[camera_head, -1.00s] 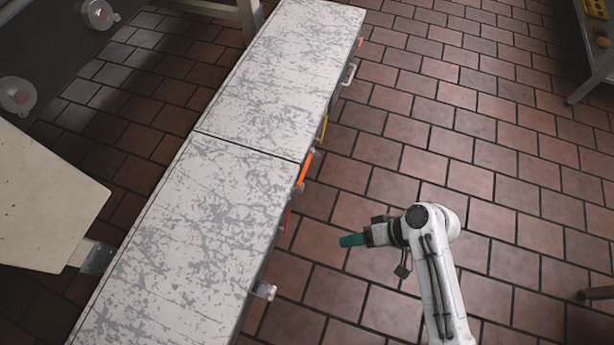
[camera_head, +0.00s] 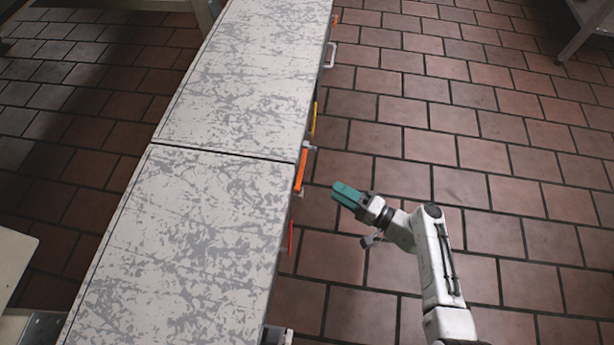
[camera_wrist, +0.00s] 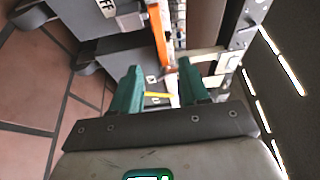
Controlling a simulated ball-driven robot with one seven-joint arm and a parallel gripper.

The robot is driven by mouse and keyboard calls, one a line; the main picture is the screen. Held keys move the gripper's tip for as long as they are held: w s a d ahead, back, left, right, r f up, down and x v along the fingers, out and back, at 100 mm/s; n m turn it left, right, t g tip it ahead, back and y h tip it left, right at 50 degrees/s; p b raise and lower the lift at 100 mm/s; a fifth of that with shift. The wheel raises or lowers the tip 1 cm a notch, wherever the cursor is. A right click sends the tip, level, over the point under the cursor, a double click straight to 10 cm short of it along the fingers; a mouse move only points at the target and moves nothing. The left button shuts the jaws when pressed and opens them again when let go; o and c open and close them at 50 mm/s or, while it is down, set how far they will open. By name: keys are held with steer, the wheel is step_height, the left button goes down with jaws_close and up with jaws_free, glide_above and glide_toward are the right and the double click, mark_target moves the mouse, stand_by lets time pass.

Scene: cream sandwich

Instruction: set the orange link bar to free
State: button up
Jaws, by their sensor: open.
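The orange link bar (camera_head: 300,170) is a narrow bar on the right side face of the long worn cabinet, near the seam in its top. In the wrist view the orange link bar (camera_wrist: 159,38) runs down from the top edge, just beyond my fingertips. My gripper (camera_head: 340,190), with teal fingers, is to the right of the bar, apart from it in the head view. In the wrist view my gripper (camera_wrist: 160,78) is open with nothing held between its fingers. The bar's lower end is hard to make out.
A yellow bar (camera_head: 314,120), a red bar (camera_head: 291,237) and a pale handle (camera_head: 331,56) stick out along the same cabinet (camera_head: 215,200) side. A partly cut-off label (camera_wrist: 108,6) shows in the wrist view. The tiled floor (camera_head: 480,185) to the right is open.

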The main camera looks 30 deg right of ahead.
mark_target(302, 170)
steer(key=b+x, duration=0.2)
steer(key=x, duration=0.8)
steer(key=shift+a, duration=0.25)
steer(key=shift+r, duration=0.1)
steer(key=shift+c, duration=0.3)
jaws_close()
